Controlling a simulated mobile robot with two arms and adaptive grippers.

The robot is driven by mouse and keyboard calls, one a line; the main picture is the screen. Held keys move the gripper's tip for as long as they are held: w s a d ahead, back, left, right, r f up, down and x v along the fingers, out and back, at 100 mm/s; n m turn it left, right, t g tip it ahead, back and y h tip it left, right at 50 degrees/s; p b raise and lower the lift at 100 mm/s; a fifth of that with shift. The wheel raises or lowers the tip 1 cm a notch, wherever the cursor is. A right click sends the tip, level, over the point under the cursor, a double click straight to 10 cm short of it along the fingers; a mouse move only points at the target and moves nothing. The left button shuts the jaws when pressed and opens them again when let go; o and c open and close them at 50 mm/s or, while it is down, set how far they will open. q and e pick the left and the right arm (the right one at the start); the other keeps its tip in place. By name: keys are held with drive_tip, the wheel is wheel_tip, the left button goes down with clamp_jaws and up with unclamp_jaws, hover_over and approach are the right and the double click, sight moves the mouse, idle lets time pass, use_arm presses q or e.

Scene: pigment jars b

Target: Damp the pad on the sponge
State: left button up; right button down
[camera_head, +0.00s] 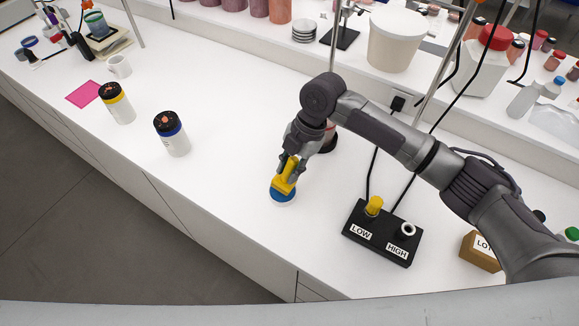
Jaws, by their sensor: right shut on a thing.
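My right gripper (289,168) reaches down over the white counter and is shut on the yellow handle (284,185) of a hand tool, which I take to be the pad. The tool is slightly tilted. Directly under it is a round blue surface (283,196) with a white rim below, which may be the sponge in a dish. The tool's lower end meets or overlaps the blue surface; whether it touches is too small to tell, and its underside is hidden. My left gripper is not in view.
A black box marked LOW and HIGH (381,234) with a yellow knob stands right of the tool. Two jars with black lids, one yellow-banded (118,103), one blue-banded (172,135), stand left. A pink sheet (84,94) lies beyond. The counter between is clear.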

sight(290, 160)
drive_tip(key=shift+f, duration=0.4)
drive_tip(key=shift+s+f, duration=0.1)
idle(1.4)
wheel_tip(290, 160, up, 7)
drive_tip(key=p, duration=0.6)
idle(0.9)
drive_tip(key=shift+d+f+m+b, duration=0.1)
drive_tip(key=shift+d+m+b, duration=0.25)
drive_tip(key=shift+d+m, duration=0.2)
drive_tip(key=s+d+m+t+h+b, duration=0.1)
drive_tip(key=d+m+b, duration=0.4)
drive_tip(key=m, duration=0.8)
drive_tip(key=s+d+r+m+t+h+b, duration=0.1)
drive_tip(key=d+m+t+h+b, duration=0.3)
drive_tip(key=d+m, duration=0.7)
drive_tip(key=shift+s+r+m+t+b, duration=0.3)
drive_tip(key=shift+m+b, duration=0.45)
drive_tip(key=shift+m, duration=0.1)
